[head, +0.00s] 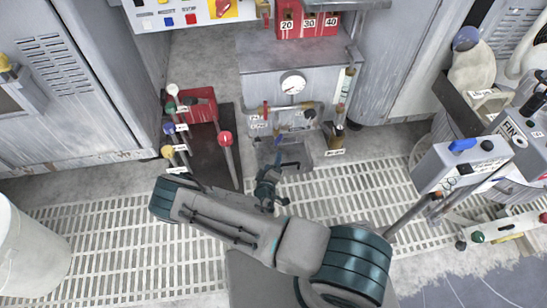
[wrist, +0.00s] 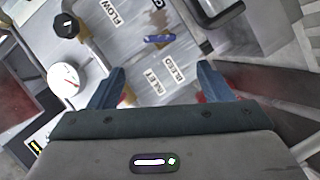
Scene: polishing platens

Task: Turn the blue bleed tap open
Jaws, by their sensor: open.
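The fingers hide part of the panel beside the labels.
A black FLOW knob (wrist: 66,24) and a white gauge (wrist: 67,83) are left of the tap in the wrist view. A red lever (head: 265,108) stands near the tap. Several coloured-knob levers and a red-knobbed lever (head: 225,138) rise to the left. Slatted floor (head: 100,235) lies in front.

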